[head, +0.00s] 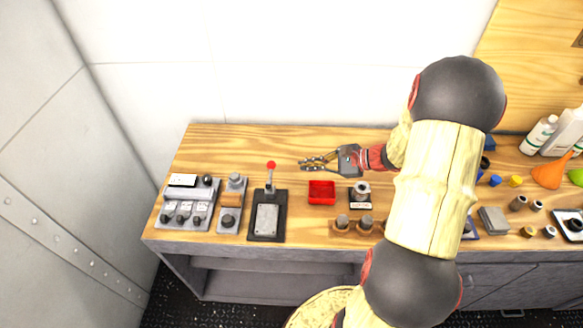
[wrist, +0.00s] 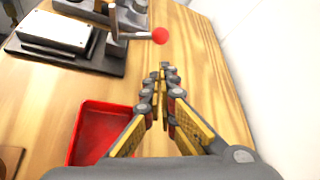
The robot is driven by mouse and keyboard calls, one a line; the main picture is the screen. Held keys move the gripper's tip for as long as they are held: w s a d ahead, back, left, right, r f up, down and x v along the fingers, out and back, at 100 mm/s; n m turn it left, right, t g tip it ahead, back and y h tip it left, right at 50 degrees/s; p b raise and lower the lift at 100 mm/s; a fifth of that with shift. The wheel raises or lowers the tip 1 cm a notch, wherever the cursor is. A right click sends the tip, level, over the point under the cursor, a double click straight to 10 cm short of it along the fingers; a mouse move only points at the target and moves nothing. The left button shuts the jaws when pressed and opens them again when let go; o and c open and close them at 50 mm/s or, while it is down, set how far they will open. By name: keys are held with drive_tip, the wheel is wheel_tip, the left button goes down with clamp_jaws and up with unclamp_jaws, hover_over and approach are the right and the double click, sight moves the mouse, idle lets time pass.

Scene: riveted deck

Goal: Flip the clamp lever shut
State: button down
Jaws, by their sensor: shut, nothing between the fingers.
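The clamp lever has a red ball knob (head: 271,165) and stands upright at the back of a dark clamp base (head: 252,230) with a light plate on it. In the wrist view the lever's red knob (wrist: 160,36) is at the top middle, and the clamp's light plate (wrist: 56,32) is at the upper left. My gripper (head: 303,163) is shut and empty. It is to the right of the knob with its fingertips pointing left, apart from it. In the wrist view my gripper's fingertips (wrist: 165,70) lie below the knob.
A red tray (head: 321,198) sits right of the clamp, with a metal fitting (head: 361,191) beyond it. A switch panel (head: 187,212) and a small grey device (head: 230,215) stand left of the clamp. A white wall rises behind the bench; bare wood lies behind the clamp.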

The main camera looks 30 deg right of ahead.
sight(270, 174)
drive_tip(key=b+x, duration=0.3)
drive_tip(key=x, duration=0.6)
drive_tip(key=shift+w+a+f, duration=0.15)
drive_tip(key=shift+a, duration=0.1)
drive_tip(key=shift+d, duration=0.15)
